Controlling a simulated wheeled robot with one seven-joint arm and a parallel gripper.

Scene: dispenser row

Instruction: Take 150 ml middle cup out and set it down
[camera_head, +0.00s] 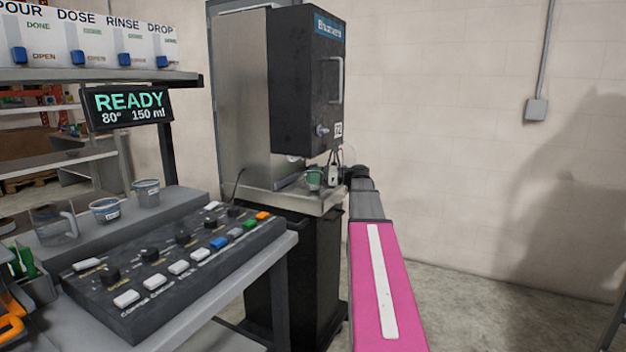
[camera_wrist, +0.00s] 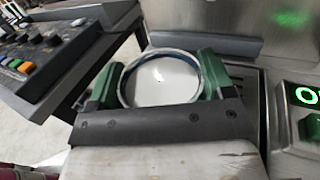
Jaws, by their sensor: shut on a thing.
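My gripper (camera_wrist: 160,82) is shut on a round cup (camera_wrist: 161,80), its green fingers pressing on the left and right sides. The cup is upright, with a clear, blue-tinged rim and a pale inside; I cannot tell whether that is liquid or the bottom. In the head view my gripper (camera_head: 315,178) is small, at the steel ledge under the black dispenser (camera_head: 305,85). The cup is mostly hidden there, and I cannot tell whether it touches the ledge. A sign (camera_head: 127,106) reads READY, 80°, 150 ml.
A control panel (camera_head: 165,265) with knobs and coloured buttons lies on the bench at left. Behind it stand a jug (camera_head: 52,226) and two small cups (camera_head: 105,210) (camera_head: 146,193). A green-lit display (camera_wrist: 305,96) is at right in the wrist view.

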